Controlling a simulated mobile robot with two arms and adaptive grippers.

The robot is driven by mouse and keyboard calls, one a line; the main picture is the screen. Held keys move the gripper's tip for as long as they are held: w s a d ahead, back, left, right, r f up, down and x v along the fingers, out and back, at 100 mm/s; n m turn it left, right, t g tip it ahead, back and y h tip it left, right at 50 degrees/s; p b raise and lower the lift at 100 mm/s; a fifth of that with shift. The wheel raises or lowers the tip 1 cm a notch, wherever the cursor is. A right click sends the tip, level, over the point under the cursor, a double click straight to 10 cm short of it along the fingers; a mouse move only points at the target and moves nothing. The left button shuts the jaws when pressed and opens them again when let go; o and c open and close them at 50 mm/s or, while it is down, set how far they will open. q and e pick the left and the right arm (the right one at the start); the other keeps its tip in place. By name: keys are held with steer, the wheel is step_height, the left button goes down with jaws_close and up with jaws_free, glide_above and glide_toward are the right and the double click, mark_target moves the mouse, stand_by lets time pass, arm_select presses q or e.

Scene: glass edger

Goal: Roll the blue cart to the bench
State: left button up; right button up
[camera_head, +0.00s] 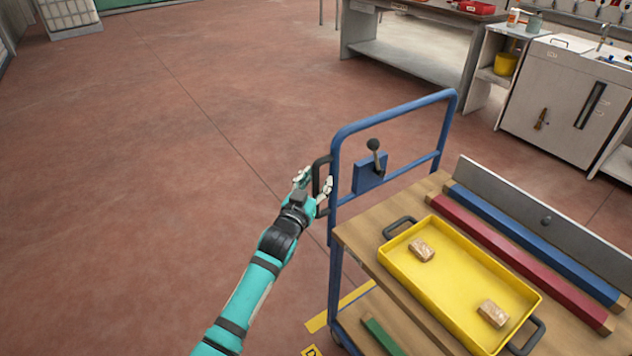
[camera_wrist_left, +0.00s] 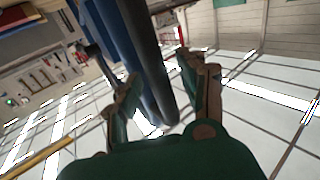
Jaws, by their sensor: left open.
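The blue cart (camera_head: 395,110) stands at the right in the head view, its blue tube frame upright and its wooden deck (camera_head: 362,240) loaded. A black side handle (camera_head: 317,173) sits on the left post of the frame. My left gripper (camera_head: 315,182) is open at this handle. In the left wrist view the fingers (camera_wrist_left: 168,95) stand apart on either side of the dark handle bar (camera_wrist_left: 158,85), close to the blue post (camera_wrist_left: 115,40). I cannot tell whether they touch the bar. A workbench (camera_head: 415,62) stands at the back. My right gripper is not in view.
The cart carries a yellow tray (camera_head: 455,268) with two brown blocks, plus red (camera_head: 515,255) and blue (camera_head: 535,240) bars. A lever (camera_head: 375,150) is on its frame. A white cabinet (camera_head: 560,100) stands at back right. The floor to the left is clear.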

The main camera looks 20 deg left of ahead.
arm_select(q)
jaws_close()
steer(key=shift+w+d+f, duration=0.1)
steer(key=shift+f, duration=0.1)
stand_by(0.7)
